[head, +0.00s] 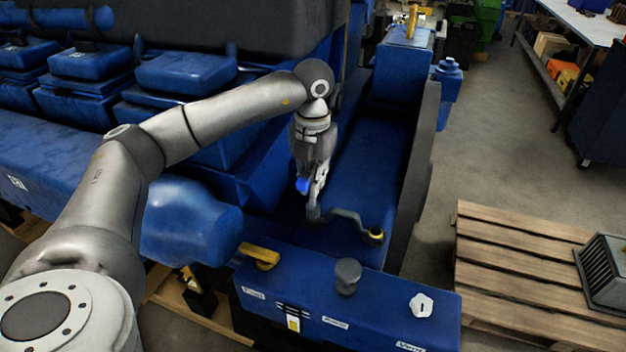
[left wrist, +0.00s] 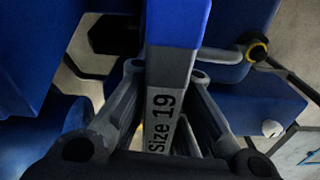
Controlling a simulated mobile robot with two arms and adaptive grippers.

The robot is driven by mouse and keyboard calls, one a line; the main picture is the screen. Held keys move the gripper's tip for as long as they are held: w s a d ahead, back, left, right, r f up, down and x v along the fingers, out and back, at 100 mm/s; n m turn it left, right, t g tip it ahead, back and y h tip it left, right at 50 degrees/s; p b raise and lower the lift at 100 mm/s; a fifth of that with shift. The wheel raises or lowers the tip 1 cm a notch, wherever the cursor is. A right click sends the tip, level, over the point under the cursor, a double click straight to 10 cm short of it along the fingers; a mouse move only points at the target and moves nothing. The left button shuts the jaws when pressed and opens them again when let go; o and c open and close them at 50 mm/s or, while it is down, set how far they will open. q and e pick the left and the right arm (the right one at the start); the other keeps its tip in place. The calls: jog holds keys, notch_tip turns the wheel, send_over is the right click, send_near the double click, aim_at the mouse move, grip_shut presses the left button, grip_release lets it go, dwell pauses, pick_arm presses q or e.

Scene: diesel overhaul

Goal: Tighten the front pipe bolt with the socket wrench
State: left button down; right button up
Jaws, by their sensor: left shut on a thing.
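My left gripper (head: 311,187) points down over the blue engine block, near the left end of a grey bent pipe (head: 345,213). It is shut on the socket wrench (head: 303,186), whose blue part shows between the fingers. In the left wrist view the wrench (left wrist: 173,70) runs between both fingers, with a grey part marked "Size 19" and a blue part beyond. The pipe (left wrist: 222,54) shows there too, with a yellow and black fitting (left wrist: 257,48) at its right end. I cannot make out the front pipe bolt or whether the wrench touches it. My right gripper is not in view.
A blue box (head: 380,308) with a grey knob (head: 347,275) and a white cap (head: 420,305) stands in front. A yellow handle (head: 260,256) is at its left. A wooden pallet (head: 510,265) lies right, with a grey finned part (head: 605,270). Floor is clear behind it.

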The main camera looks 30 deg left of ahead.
aim_at(313, 163)
pick_arm(q)
jog(key=shift+r, duration=0.1)
jog(key=shift+r+p, duration=1.15)
jog(key=shift+r, duration=0.55)
jog(key=shift+r, duration=0.1)
notch_tip(313, 163, up, 6)
jog(key=p, duration=0.4)
jog(key=shift+s+d, duration=0.1)
jog(key=s+d+b, duration=0.1)
jog(key=s+d, duration=0.2)
jog(key=s, duration=0.2)
jog(key=shift+s+d, duration=0.25)
jog(key=shift+s, duration=0.15)
